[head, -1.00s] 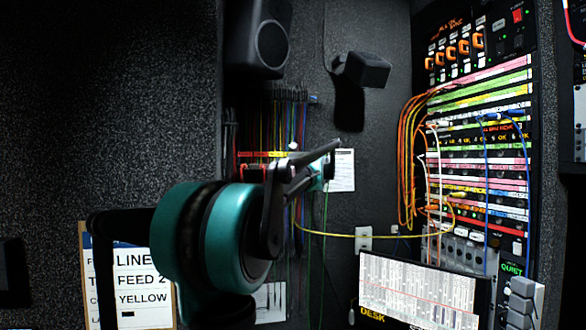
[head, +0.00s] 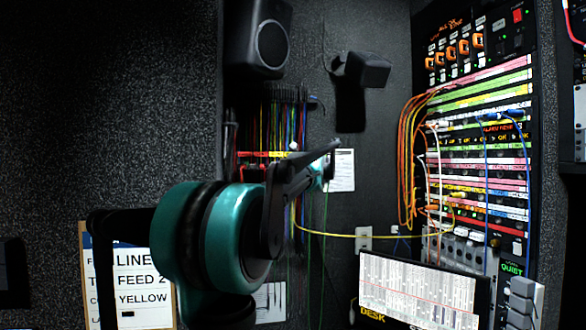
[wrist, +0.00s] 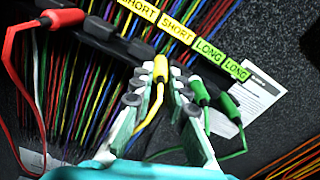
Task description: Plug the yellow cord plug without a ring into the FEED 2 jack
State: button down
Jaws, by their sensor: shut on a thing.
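My gripper (wrist: 163,80) is shut on a yellow plug (wrist: 160,68) at the cord rack in the wrist view. The fingers stand on both sides of the plug, and a yellow cord (wrist: 152,115) hangs below it. No ring shows on the plug's visible part, but the fingers hide some of it. In the head view my arm covers most of the gripper. The patch bay (head: 478,160) stands at the right with labelled strips; I cannot read which jack is FEED 2.
Two green plugs (wrist: 199,90) hang close right of my fingers; a red plug (wrist: 63,17) is at the left. A yellow cord (head: 370,236) sags across to the patch bay. A paper sheet (head: 135,285) hangs at lower left.

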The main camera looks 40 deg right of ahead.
jog(key=shift+r, duration=0.2)
jog(key=shift+r, duration=1.1)
jog(key=shift+s, duration=0.1)
jog(key=shift+v, duration=1.45)
